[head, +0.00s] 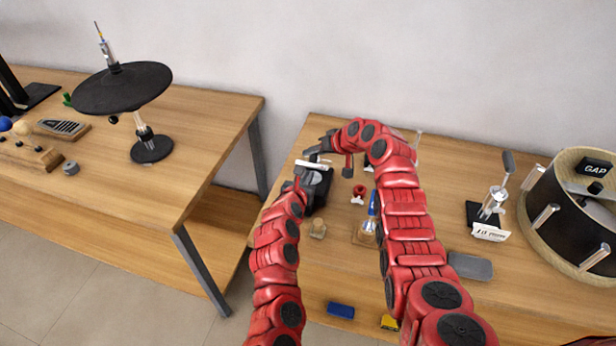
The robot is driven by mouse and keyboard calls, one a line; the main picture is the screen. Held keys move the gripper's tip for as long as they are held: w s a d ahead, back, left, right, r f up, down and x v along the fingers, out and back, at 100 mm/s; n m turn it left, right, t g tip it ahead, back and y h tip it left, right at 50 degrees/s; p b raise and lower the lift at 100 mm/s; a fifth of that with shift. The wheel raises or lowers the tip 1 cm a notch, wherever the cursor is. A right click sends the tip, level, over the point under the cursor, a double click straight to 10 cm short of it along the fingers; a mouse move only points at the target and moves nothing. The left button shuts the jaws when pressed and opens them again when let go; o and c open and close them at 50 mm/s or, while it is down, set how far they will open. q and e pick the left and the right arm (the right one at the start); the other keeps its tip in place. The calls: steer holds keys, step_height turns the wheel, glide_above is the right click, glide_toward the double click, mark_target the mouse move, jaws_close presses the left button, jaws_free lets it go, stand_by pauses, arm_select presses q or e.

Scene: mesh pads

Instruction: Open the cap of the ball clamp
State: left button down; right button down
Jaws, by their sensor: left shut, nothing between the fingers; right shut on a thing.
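A dark object that looks like the ball clamp (319,192) stands at the left end of the right table, with a pale strip at its top. Both grippers partly cover it, so I cannot tell how far its cap is open. My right gripper (314,154) reaches over from the right and is shut on the upper part of the clamp. My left gripper (299,179) is shut and empty, close against the clamp's left side. Its fingertips are small and hard to make out.
A metal stand (492,204) and a drum (557,222) are at right. The left table (199,122) holds a cymbal (122,88). A gap separates the tables.

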steer(key=shift+w+r, duration=0.1)
arm_select(q)
steer(key=shift+w+r, duration=0.35)
steer(key=shift+r, duration=0.2)
steer(key=shift+w+d+r, duration=0.1)
steer(key=shift+w+r, duration=0.05)
steer(key=shift+r, duration=0.05)
arm_select(e)
steer(key=shift+a, duration=0.1)
arm_select(q)
steer(key=shift+d, duration=0.1)
arm_select(e)
steer(key=c, duration=0.7)
jaws_free()
steer(key=shift+o, duration=0.2)
arm_select(q)
steer(key=shift+f, duration=0.1)
